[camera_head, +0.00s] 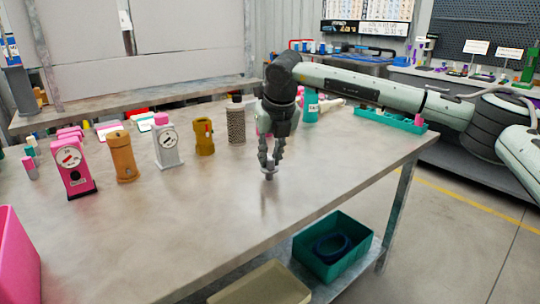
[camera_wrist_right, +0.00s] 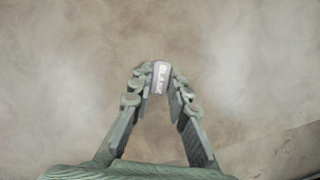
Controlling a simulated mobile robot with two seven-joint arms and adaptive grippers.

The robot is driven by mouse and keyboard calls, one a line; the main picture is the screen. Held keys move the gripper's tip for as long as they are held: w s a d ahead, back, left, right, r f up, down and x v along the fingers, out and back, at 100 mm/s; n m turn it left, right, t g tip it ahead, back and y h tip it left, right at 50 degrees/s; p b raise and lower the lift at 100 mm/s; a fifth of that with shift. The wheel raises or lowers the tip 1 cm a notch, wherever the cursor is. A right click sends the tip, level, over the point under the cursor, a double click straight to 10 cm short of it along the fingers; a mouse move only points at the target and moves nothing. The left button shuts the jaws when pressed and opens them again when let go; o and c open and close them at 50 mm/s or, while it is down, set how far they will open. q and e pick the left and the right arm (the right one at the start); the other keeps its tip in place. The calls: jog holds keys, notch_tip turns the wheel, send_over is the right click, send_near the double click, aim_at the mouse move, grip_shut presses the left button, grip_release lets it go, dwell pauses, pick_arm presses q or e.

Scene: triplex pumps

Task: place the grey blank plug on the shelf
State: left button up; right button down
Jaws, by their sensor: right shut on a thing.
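My right gripper (camera_head: 269,166) points down over the right part of the metal table and is shut on the grey blank plug (camera_head: 270,175). Below the table's right side is a lower shelf (camera_head: 375,275), partly hidden by the table top. My left gripper is not in view.
On the table (camera_head: 190,225) stand a pink gauge block (camera_head: 70,165), a brown cylinder (camera_head: 122,157), a white gauge block (camera_head: 167,145) and a dark knurled cylinder (camera_head: 236,124). A teal bin (camera_head: 350,262) and a beige bin (camera_head: 265,285) are below. The table's front middle is clear.

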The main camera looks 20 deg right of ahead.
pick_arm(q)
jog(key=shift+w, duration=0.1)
pick_arm(e)
jog(key=shift+f, duration=0.1)
jog(key=c, duration=1.5)
grip_release()
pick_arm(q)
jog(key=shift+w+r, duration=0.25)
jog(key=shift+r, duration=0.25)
pick_arm(e)
jog(key=shift+o, duration=0.2)
